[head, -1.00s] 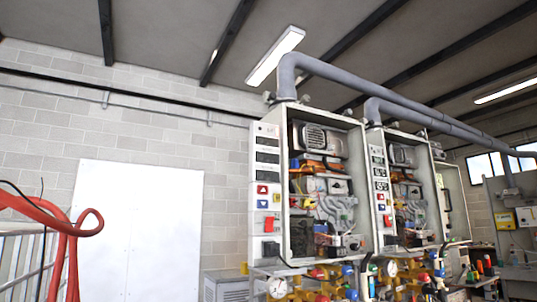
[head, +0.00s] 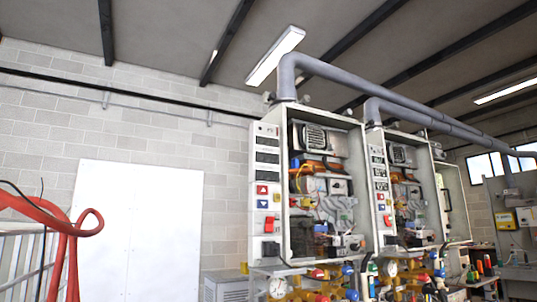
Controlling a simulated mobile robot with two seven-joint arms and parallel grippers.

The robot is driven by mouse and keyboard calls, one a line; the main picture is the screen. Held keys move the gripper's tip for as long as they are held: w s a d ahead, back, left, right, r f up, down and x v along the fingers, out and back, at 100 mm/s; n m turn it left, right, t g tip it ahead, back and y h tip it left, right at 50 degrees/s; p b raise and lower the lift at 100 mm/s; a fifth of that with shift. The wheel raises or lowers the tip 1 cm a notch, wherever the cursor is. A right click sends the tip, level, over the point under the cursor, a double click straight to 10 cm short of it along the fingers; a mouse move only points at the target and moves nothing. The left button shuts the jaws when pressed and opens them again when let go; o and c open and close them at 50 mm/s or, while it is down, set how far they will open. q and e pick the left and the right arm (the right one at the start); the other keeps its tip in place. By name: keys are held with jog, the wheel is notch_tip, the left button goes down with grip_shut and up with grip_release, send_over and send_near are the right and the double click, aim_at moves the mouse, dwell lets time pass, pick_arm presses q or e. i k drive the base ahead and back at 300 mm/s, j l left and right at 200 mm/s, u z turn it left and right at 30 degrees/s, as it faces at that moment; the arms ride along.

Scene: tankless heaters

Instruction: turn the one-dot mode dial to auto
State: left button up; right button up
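The nearest tankless heater (head: 320,115) is an open light-grey cabinet with its inner parts exposed. Its side panel (head: 258,215) carries dark displays, a red and a blue arrow button, red blocks and a black part (head: 270,249) low down. A second open heater (head: 378,143) stands behind it to the right with a similar panel, and part of a third (head: 453,180) shows beyond. I cannot make out dot marks or an auto label at this size, so I cannot tell which part is the one-dot mode dial. Neither of my grippers is in view.
Brass valves and a pressure gauge (head: 277,288) sit below the nearest heater. A red hose (head: 60,222) and a metal railing (head: 20,262) are at the left. A white door (head: 135,230) is in the block wall. Grey pipes (head: 350,76) run overhead.

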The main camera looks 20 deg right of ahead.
aim_at(354, 247)
jog(key=z, duration=1.3)
jog(key=i+l+u, duration=0.15)
jog(key=i+l, duration=0.25)
jog(key=i+l+u, duration=0.2)
jog(key=i+l, duration=0.2)
jog(key=i+l+u, duration=0.15)
jog(key=i+l, duration=0.2)
jog(key=l, duration=0.25)
